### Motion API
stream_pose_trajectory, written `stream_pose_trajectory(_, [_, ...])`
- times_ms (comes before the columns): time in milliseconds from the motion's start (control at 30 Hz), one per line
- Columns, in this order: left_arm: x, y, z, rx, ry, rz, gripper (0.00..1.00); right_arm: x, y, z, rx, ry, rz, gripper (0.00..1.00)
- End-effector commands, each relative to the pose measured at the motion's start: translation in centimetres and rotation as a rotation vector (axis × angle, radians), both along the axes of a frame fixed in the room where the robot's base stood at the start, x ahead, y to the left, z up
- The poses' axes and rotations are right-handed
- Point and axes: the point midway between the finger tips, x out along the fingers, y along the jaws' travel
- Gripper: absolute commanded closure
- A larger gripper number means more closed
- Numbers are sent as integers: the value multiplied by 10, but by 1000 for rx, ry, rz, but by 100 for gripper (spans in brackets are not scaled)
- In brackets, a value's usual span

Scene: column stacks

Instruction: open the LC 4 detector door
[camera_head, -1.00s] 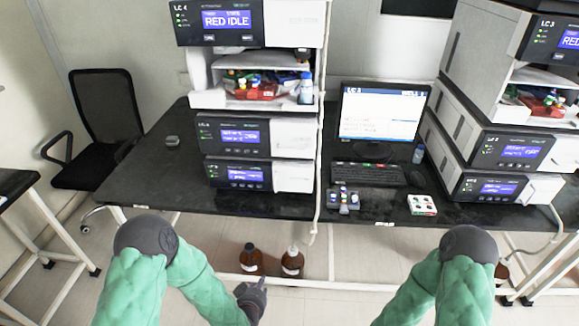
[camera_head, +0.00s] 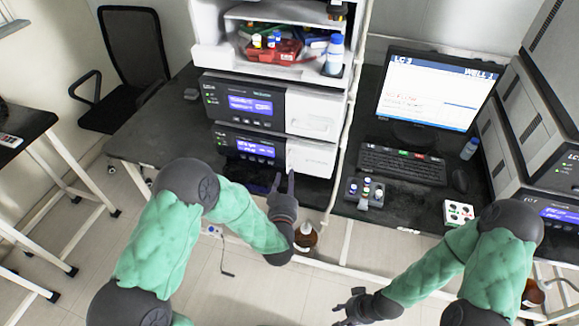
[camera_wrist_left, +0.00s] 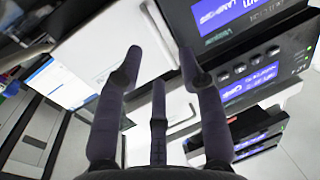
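The LC 4 stack stands left of centre in the head view. Its upper low module (camera_head: 240,103) and lower module (camera_head: 245,146) have dark display panels on the left. Each has a white front panel on the right, an upper one (camera_head: 313,112) and a lower one (camera_head: 312,158), both looking closed. I cannot read which module is the detector. My left gripper (camera_head: 281,181) is open and empty, its fingers pointing up at the lower module's front. In the left wrist view the open fingers (camera_wrist_left: 161,57) show before white panels (camera_wrist_left: 100,42). My right gripper (camera_head: 343,306) is open and empty, low over the floor.
An open compartment (camera_head: 275,45) with a red tray and bottles sits above the modules. A monitor (camera_head: 432,88), keyboard (camera_head: 402,165) and vial holder (camera_head: 365,192) are to the right. A brown bottle (camera_head: 306,235) stands below the bench edge. A white tube runs down beside the stack.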

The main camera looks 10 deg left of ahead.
Motion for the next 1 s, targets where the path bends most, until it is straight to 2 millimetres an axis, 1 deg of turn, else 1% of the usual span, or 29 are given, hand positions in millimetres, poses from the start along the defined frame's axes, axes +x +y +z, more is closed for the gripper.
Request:
stream_pose_trajectory(33, [10,3,-2,0,-2,2,61,0,0,-5,0,0,0,60])
stream_pose_trajectory(100, [22,4,-2,0,-1,2,61,0,0,-8,0,-1,0,60])
stream_pose_trajectory(200, [37,7,-1,0,-2,1,61,0,0,-12,0,-1,0,60])
stream_pose_trajectory(333, [51,8,-2,0,0,0,61,1,0,-15,0,-1,0,60])
stream_pose_trajectory(500, [59,10,-1,0,1,-1,61,1,0,-17,0,-1,0,60])
stream_pose_trajectory(767, [60,10,0,0,1,-1,61,1,0,-17,0,-1,0,60])
stream_pose_trajectory(800, [60,10,0,0,1,-1,67,1,0,-17,0,-1,0,60])
stream_pose_trajectory(833, [60,10,0,0,1,-1,75,1,0,-17,0,-1,0,60])
stream_pose_trajectory(867, [60,10,0,0,1,-1,84,1,0,-17,0,-1,0,60])
stream_pose_trajectory(900, [60,10,0,0,1,-1,95,1,0,-17,0,-1,0,60])
stream_pose_trajectory(933, [60,10,0,0,1,-1,100,1,0,-17,0,-1,0,60])
stream_pose_trajectory(1000, [60,10,0,0,1,-1,100,1,0,-17,0,-1,0,60])
